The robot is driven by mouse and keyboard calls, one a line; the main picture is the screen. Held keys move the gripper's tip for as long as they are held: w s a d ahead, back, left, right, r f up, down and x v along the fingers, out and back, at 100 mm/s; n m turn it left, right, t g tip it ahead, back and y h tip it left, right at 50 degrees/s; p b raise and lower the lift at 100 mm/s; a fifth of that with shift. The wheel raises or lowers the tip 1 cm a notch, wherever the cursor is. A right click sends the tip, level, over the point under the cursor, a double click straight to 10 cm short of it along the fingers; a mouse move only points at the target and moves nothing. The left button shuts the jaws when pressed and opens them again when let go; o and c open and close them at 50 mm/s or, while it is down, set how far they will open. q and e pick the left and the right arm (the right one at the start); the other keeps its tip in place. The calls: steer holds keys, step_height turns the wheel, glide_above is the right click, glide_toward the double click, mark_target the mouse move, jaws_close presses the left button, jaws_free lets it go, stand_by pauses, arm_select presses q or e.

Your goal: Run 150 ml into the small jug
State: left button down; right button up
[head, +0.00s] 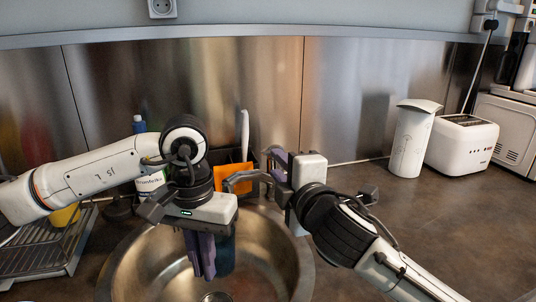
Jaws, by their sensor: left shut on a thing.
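My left gripper (201,262) points down over the sink basin (165,262), its purple fingers low in the bowl. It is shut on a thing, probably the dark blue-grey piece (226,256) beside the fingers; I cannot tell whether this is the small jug. My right gripper (279,162) is at the back rim of the sink, right of the left one. Its fingers are mostly hidden behind its own body, so I cannot see whether it is open. No tap, water stream or measuring scale can be made out.
An orange sponge or cloth (233,177) and a white upright handle (244,132) stand behind the sink. A wire dish rack (45,252) is at left. A tall white cylinder (409,142) and a white toaster (462,146) stand at right. The counter (440,220) at right is clear.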

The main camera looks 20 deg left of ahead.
mark_target(268, 154)
steer(key=x, duration=0.8)
steer(key=shift+w, duration=0.1)
